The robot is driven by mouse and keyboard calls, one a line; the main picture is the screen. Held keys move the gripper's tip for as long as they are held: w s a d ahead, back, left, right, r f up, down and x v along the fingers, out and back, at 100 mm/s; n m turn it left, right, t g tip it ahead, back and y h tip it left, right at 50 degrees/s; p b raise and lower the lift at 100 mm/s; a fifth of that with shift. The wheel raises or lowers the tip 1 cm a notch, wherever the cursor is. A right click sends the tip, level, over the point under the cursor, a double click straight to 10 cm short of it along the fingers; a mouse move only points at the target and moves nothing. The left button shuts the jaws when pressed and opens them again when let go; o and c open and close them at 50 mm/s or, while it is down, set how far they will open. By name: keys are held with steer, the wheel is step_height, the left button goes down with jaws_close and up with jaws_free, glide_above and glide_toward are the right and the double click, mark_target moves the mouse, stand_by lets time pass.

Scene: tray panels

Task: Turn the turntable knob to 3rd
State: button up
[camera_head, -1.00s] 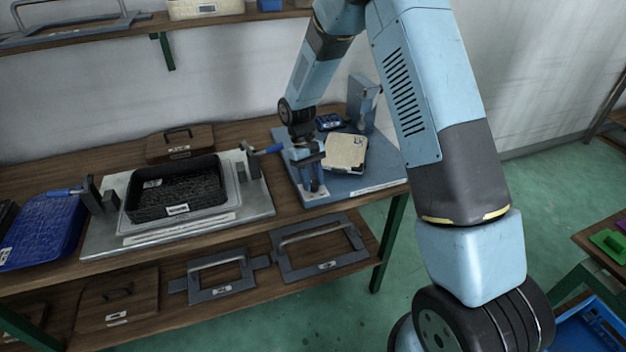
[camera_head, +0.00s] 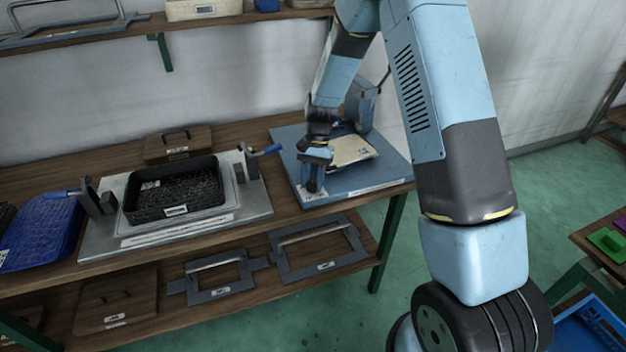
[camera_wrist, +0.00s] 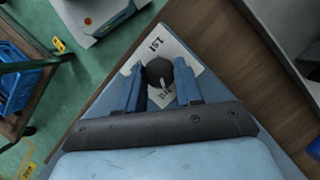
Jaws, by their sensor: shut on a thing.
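The turntable's blue base (camera_head: 371,182) stands at the right end of the workbench, with a cream panel (camera_head: 352,149) on top, partly hidden by my arm. The round black knob (camera_wrist: 158,70) sits at a corner of the base on a white label (camera_wrist: 184,50). My gripper (camera_wrist: 159,66) is shut on the knob, one blue finger on each side. The label reads "1st" above the knob; other lettering below it is partly covered and I cannot read it surely. A white mark on the knob points down in the wrist view. My gripper (camera_head: 312,187) also shows in the head view.
A black tray (camera_head: 172,205) sits on a grey plate (camera_head: 105,238) with blue-handled clamps to the left. A blue tray (camera_head: 45,228) lies farther left. A wooden lid (camera_head: 178,142) lies behind the black tray. Frames and a lid lie on the lower shelf.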

steer(key=shift+m, duration=0.6)
steer(key=shift+y, duration=0.3)
steer(key=o, duration=1)
steer(key=v, duration=1.3)
steer(key=shift+d+r, duration=0.1)
steer(key=shift+r, duration=0.25)
